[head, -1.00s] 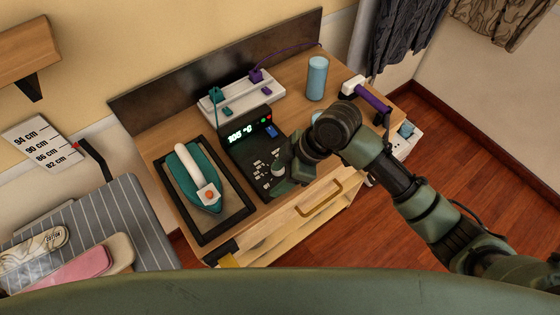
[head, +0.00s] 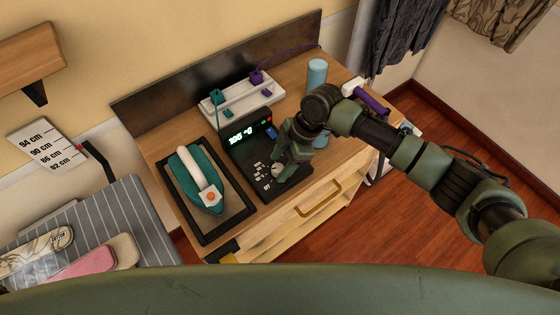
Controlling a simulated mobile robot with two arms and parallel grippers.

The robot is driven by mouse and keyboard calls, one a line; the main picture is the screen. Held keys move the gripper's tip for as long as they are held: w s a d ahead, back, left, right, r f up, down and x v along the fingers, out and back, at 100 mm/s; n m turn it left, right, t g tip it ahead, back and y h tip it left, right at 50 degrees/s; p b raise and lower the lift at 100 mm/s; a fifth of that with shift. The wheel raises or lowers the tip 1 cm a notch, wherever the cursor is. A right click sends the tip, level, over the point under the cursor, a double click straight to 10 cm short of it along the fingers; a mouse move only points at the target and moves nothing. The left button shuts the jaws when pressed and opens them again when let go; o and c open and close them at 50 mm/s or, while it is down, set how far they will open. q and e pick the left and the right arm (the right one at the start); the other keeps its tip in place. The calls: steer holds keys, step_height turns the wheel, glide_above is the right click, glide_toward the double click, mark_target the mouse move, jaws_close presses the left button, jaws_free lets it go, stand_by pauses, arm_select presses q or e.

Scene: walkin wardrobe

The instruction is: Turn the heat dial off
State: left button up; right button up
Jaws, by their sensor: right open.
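The heat dial (head: 278,170) is a small pale knob on the sloped face of a black control unit (head: 255,178), with markings around it. The unit's upright panel shows a green lit readout (head: 241,135), with small red and green lights and a blue switch beside it. My right gripper (head: 284,165) is at the dial, reaching in from the right with its fingers pointing down. It is open. The fingers partly hide the dial, and I cannot tell whether they touch it. My left gripper is not in view.
A teal iron (head: 188,165) rests on a black-framed pad left of the unit. Behind are a white power strip (head: 240,97) with teal and purple plugs and a blue cylinder (head: 316,73). A purple-handled tool (head: 370,100) lies at right. A striped ironing board (head: 120,215) stands at left.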

steer(key=shift+s+f, duration=0.1)
steer(key=shift+f, duration=0.2)
jaws_close()
steer(key=n+b, duration=0.1)
steer(key=b, duration=0.1)
steer(key=n+g+b, duration=0.1)
steer(key=n+b, duration=0.1)
steer(key=shift+w+a+f+n, duration=0.15)
steer(key=shift+w+f+n, duration=0.05)
steer(key=shift+n, duration=0.1)
steer(key=n+g+h+b, duration=0.1)
steer(key=n+b, duration=0.2)
steer(key=shift+a+r+n, duration=0.1)
steer(key=shift+n, duration=0.2)
steer(key=shift+w+r+n+g+h+b, duration=0.1)
steer(key=shift+n+g+h+b, duration=0.4)
steer(key=shift+n+b, duration=0.3)
steer(key=shift+r, duration=0.1)
jaws_free()
